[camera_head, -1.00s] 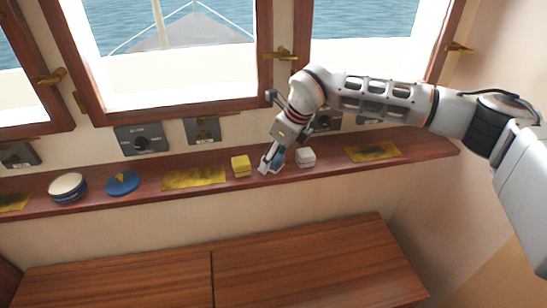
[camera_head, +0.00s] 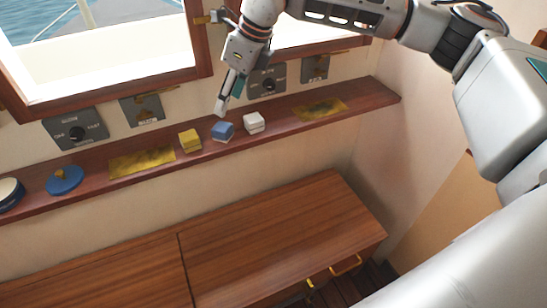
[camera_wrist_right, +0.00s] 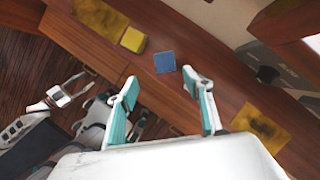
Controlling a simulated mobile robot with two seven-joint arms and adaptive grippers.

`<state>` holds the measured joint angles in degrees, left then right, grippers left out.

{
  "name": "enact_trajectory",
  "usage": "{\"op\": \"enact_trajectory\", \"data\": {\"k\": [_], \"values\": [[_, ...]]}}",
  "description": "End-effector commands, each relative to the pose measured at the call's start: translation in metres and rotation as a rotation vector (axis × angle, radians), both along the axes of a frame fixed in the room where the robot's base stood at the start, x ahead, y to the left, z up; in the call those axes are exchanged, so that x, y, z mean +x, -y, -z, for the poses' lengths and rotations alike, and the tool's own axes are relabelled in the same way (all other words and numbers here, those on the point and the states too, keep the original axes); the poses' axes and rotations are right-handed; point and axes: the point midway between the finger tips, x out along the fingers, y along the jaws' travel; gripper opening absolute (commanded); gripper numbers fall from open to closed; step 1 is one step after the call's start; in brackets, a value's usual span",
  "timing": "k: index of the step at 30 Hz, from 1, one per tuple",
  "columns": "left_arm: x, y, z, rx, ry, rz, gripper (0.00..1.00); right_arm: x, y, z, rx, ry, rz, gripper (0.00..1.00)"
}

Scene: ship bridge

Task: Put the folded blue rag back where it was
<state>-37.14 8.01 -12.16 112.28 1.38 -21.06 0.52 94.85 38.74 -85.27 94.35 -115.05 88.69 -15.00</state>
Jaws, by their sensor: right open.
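The folded blue rag (camera_head: 222,131) lies on the wooden ledge between a folded yellow rag (camera_head: 190,140) and a folded white rag (camera_head: 253,122). It also shows in the right wrist view (camera_wrist_right: 165,62), beside the yellow rag (camera_wrist_right: 133,40). My right gripper (camera_head: 228,97) is open and empty above the ledge, apart from the blue rag. Its two spread fingers show in the right wrist view (camera_wrist_right: 165,90). The white rag is not visible there. My left gripper (camera_wrist_right: 68,92) shows small at the left of that view; its jaw state is unclear.
The ledge (camera_head: 385,95) also holds flat yellow cloths (camera_head: 142,162) (camera_head: 318,109), a blue lid with a knob (camera_head: 65,180) and a round tin (camera_head: 9,193). Switch panels (camera_head: 77,132) and windows are behind. A wooden cabinet (camera_head: 270,245) stands below.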

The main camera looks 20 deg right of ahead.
Motion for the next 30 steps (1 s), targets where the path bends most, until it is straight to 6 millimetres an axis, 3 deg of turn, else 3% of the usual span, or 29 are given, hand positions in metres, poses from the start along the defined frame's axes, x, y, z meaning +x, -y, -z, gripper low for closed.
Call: {"op": "enact_trajectory", "data": {"k": [5, 9, 12, 16, 19, 23, 27, 30], "values": [[0.000, 0.000, 0.000, 0.000, 0.001, 0.000, 0.40, -0.038, -0.068, 0.041, 0.186, -0.116, -0.091, 0.51], [0.001, 0.000, -0.001, -0.001, 0.002, 0.000, 0.40, -0.088, -0.141, 0.062, 0.449, -0.255, -0.154, 0.51], [0.001, 0.000, -0.001, -0.001, 0.003, 0.000, 0.40, -0.119, -0.184, 0.061, 0.650, -0.355, -0.159, 0.51], [0.001, 0.000, -0.002, -0.001, 0.003, 0.000, 0.40, -0.148, -0.225, 0.049, 0.916, -0.485, -0.115, 0.51], [0.001, 0.000, -0.002, -0.001, 0.003, 0.000, 0.40, -0.160, -0.243, 0.035, 1.118, -0.583, -0.042, 0.51], [0.001, 0.000, -0.002, -0.001, 0.003, 0.000, 0.40, -0.159, -0.250, 0.020, 1.372, -0.705, 0.106, 0.51], [0.001, 0.000, -0.001, -0.001, 0.003, 0.000, 0.40, -0.142, -0.236, 0.019, 1.621, -0.826, 0.331, 0.51], [0.001, 0.000, -0.001, -0.001, 0.003, 0.000, 0.40, -0.125, -0.216, 0.033, 1.775, -0.903, 0.532, 0.51]]}}
